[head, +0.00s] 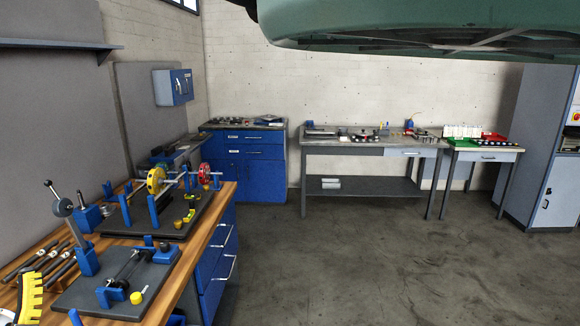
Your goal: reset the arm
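My gripper and arm are not in view in the head view. The wooden-topped workbench (213,238) stands at the left, with blue drawers below. On it, a dark plate (185,235) carries blue supports and a horizontal shaft with a yellow wheel (156,181) and a red wheel (204,173). A second dark plate (75,296) nearer to me carries a smaller blue fixture and a yellow knob (136,297).
Hand tools (40,262) and a yellow toothed piece (30,298) lie at the bench's near left. A blue cabinet (247,170), a grey table (340,149) and a small table (484,156) line the back. A large green body (420,20) hangs overhead. The floor (380,260) is clear.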

